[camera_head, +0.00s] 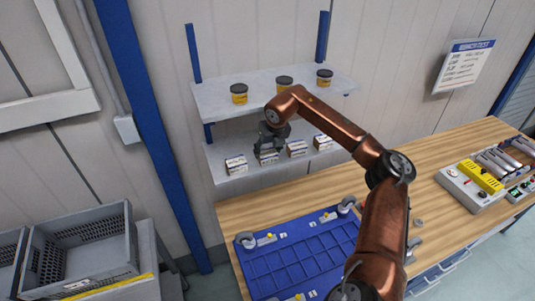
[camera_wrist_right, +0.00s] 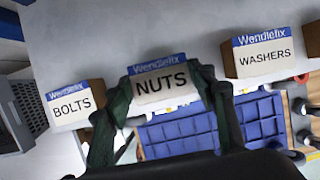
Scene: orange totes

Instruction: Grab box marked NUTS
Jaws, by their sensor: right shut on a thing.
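The box marked NUTS (camera_wrist_right: 161,82) is in the middle of the right wrist view, white with a blue "Wendlefix" band. My right gripper (camera_wrist_right: 163,95) has one finger on each side of it and is shut on it. In the head view the NUTS box (camera_head: 268,158) is on the lower shelf, partly hidden by my right gripper (camera_head: 270,143), which reaches it from above. My left gripper is not in view.
The BOLTS box (camera_wrist_right: 70,104) and WASHERS box (camera_wrist_right: 262,53) stand on either side, close to the fingers. The upper shelf (camera_head: 262,92) holds yellow tubs (camera_head: 239,93). A grey crate (camera_head: 85,250) is at left.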

